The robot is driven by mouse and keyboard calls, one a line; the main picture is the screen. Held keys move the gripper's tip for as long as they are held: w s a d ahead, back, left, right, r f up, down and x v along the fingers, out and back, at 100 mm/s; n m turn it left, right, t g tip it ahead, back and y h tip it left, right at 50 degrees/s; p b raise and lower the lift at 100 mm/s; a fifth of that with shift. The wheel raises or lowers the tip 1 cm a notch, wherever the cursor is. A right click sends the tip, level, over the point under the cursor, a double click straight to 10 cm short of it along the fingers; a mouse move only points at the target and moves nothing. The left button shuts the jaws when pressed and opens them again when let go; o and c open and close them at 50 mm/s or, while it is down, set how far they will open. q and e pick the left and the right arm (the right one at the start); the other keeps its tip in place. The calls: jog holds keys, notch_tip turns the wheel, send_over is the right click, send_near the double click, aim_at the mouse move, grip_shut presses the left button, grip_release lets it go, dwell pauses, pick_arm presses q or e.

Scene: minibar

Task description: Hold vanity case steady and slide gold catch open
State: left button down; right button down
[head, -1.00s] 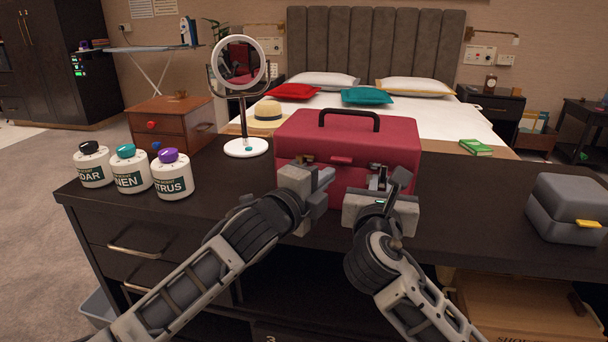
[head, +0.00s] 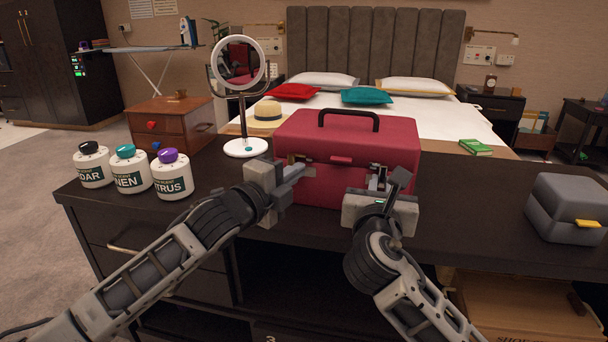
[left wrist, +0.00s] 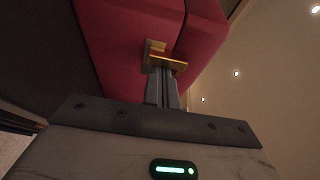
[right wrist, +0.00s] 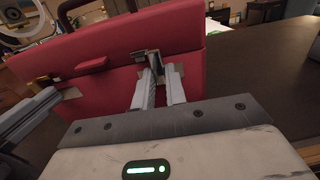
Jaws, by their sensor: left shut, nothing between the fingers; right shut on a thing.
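The red vanity case (head: 350,145) stands upright and closed on the dark counter, its black handle (head: 349,115) on top. My left gripper (head: 300,172) is at the case's front left; its fingers are shut and empty. In the left wrist view, the gold catch (left wrist: 168,60) is right at the fingertips (left wrist: 162,75); I cannot tell whether they touch. My right gripper (head: 385,182) is at the front right, shut on the metal right catch (right wrist: 147,57), with the fingers on either side of it in the right wrist view. Both grippers partly hide the case front.
Several white bottles (head: 129,169) stand at the counter's left, with a round mirror (head: 246,147) behind them. A grey box (head: 568,205) with a yellow clasp is at the right end.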

aim_at(322, 168)
pick_arm(q)
jog(key=shift+w+a, duration=0.15)
jog(key=shift+a, duration=0.35)
jog(key=shift+d, duration=0.1)
jog(key=d, duration=0.1)
jog(key=s+d, duration=0.1)
jog(key=d, duration=0.1)
jog(key=shift+s+d, duration=0.3)
jog(key=shift+s, duration=0.05)
jog(key=v, duration=0.9)
jog(key=shift+s, duration=0.2)
pick_arm(e)
jog(key=c, duration=1.4)
grip_release()
jog(key=shift+o, duration=0.2)
